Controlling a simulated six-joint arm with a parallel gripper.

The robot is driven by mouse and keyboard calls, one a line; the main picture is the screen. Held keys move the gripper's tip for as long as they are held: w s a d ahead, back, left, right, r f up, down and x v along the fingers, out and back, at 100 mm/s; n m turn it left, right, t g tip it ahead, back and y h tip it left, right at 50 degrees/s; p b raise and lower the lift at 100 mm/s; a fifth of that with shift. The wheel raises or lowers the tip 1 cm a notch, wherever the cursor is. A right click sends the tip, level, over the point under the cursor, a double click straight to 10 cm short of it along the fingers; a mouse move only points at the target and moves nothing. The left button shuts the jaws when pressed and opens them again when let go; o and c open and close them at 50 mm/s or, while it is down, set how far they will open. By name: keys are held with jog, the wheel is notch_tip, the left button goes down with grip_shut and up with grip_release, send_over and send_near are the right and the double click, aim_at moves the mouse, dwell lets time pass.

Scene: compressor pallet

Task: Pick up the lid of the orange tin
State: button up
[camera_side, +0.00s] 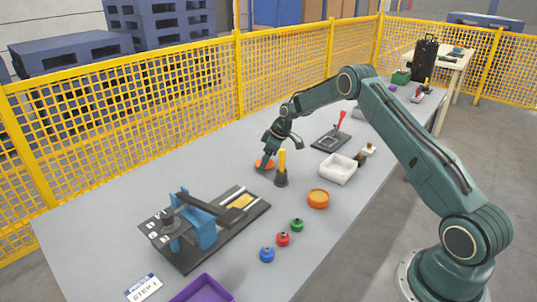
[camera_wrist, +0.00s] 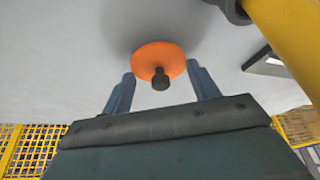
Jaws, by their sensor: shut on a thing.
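The orange lid (camera_side: 262,164) is a flat round disc at the middle of the table, partly covered by my gripper in the side view. In the wrist view the lid (camera_wrist: 148,55) shows a dark knob at its centre. My gripper (camera_side: 266,160) points down at the lid, and its two fingers (camera_wrist: 158,85) stand on either side of the knob, shut on the lid. I cannot tell whether the lid touches the table. The orange tin (camera_side: 318,199) stands apart, to the right and nearer the camera.
A yellow-handled tool in a dark holder (camera_side: 281,180) stands close beside my gripper. A white bin (camera_side: 338,169) is to the right. Red, green and blue knobbed pieces (camera_side: 283,239) lie in front. A black fixture with a blue clamp (camera_side: 204,226) is at left. A yellow fence runs behind.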

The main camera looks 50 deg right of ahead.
notch_tip(320, 180, up, 18)
jog(key=shift+r, duration=0.2)
dwell(0.9)
jog(key=shift+r, duration=2.5)
jog(key=s+a+n+g+y, duration=0.15)
jog(key=s+n, duration=0.45)
jog(key=s, duration=0.6)
jog(key=s+a+n+g+y, duration=0.15)
jog(key=s+n, duration=0.45)
jog(key=s, duration=0.6)
jog(key=shift+g+h, duration=0.3)
jog(key=f, duration=1.5)
jog(key=shift+s, duration=0.2)
jog(key=shift+f, duration=0.25)
jog(key=shift+f, duration=3)
